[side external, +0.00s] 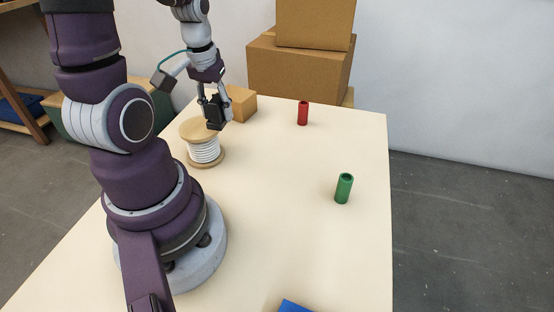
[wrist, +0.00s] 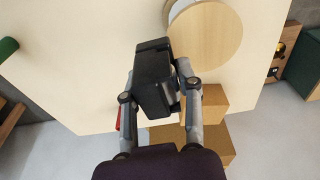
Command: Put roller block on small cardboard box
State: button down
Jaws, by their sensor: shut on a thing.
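The roller block (side external: 214,114) is black and sits between the fingers of my gripper (side external: 215,106). In the wrist view the roller block (wrist: 152,82) is gripped between both fingers of my gripper (wrist: 160,92). In the side view it is held up off the table, beside and partly in front of the small cardboard box. The small cardboard box (side external: 242,104) stands on the table near its far edge, partly hidden by my gripper. It also shows in the wrist view (wrist: 213,101), just right of the right finger.
A wooden spool of white cord (side external: 204,150) stands close to my gripper. A red tube (side external: 303,113) and a green tube (side external: 344,188) stand upright on the table (side external: 270,220). Large stacked cartons (side external: 297,70) are behind the far edge. The table's middle is clear.

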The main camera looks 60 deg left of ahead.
jog(key=shift+s+a+r, duration=0.3)
jog(key=shift+s+a, duration=0.15)
jog(key=shift+a, duration=0.1)
jog(key=shift+s+a+r, duration=0.3)
jog(key=shift+s+a, duration=0.1)
jog(key=shift+a, duration=0.15)
send_over(231, 97)
jog(key=shift+s+d+f, duration=0.15)
jog(key=shift+f, duration=0.2)
jog(key=shift+s+d+f, duration=0.15)
jog(key=shift+f, duration=0.2)
jog(key=shift+w+a+f, duration=0.15)
jog(key=shift+f, duration=1.65)
jog(key=shift+f, duration=0.1)
jog(key=c, duration=0.8)
grip_release()
jog(key=shift+o, duration=0.2)
